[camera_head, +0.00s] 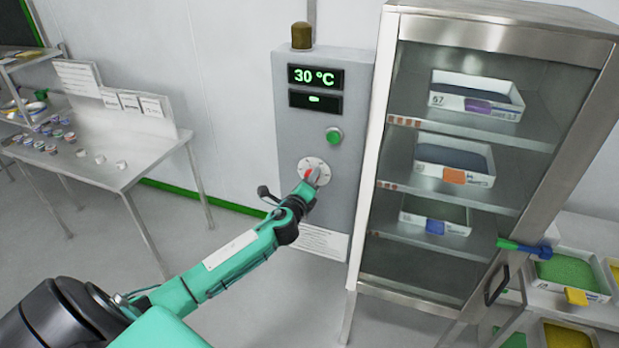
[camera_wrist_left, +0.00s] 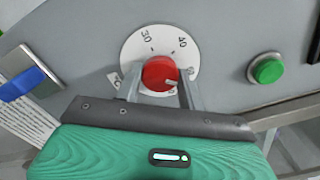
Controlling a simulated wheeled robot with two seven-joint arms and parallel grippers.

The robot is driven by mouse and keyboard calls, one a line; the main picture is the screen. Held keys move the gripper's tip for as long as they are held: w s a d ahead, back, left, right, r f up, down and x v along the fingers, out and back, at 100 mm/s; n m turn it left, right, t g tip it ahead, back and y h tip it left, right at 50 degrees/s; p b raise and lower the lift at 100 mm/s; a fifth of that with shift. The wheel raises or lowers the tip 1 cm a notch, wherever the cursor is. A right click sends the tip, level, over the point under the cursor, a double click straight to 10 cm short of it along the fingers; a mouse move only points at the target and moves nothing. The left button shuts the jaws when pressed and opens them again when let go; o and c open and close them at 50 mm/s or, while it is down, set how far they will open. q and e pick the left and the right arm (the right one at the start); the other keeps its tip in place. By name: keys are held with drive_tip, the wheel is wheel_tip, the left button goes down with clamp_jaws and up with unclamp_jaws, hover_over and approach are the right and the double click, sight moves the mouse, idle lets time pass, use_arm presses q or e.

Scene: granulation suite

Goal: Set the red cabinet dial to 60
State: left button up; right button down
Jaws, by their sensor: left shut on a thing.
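The red dial (camera_wrist_left: 160,72) sits on a round white scale plate (camera_wrist_left: 133,50) on the grey control cabinet (camera_head: 343,130). In the head view the dial (camera_head: 308,174) is partly covered by my gripper. My left gripper (camera_wrist_left: 160,85) is shut on the dial, one finger on each side. It also shows in the head view (camera_head: 314,180). In the wrist view, 30 and 40 are readable at the top of the scale; the lower right marks are partly hidden. The dial's pale pointer line aims to the lower right. The cabinet's display (camera_head: 315,77) reads 30 °C. My right gripper is out of view.
A green button (camera_head: 334,135) sits above the dial, and an amber lamp (camera_head: 302,36) tops the cabinet. A glass-door cabinet (camera_head: 384,150) with trays stands close on the right. A steel table (camera_head: 130,165) stands at left.

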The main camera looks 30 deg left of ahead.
use_arm(q)
drive_tip(key=shift+f+m+p, duration=0.1)
drive_tip(key=shift+m+p, duration=1.95)
drive_tip(key=shift+m, duration=2.75)
drive_tip(key=o, duration=1)
drive_tip(key=shift+c, duration=0.2)
drive_tip(key=b+v, duration=0.4)
drive_tip(key=v, duration=1)
drive_tip(key=shift+b, duration=0.3)
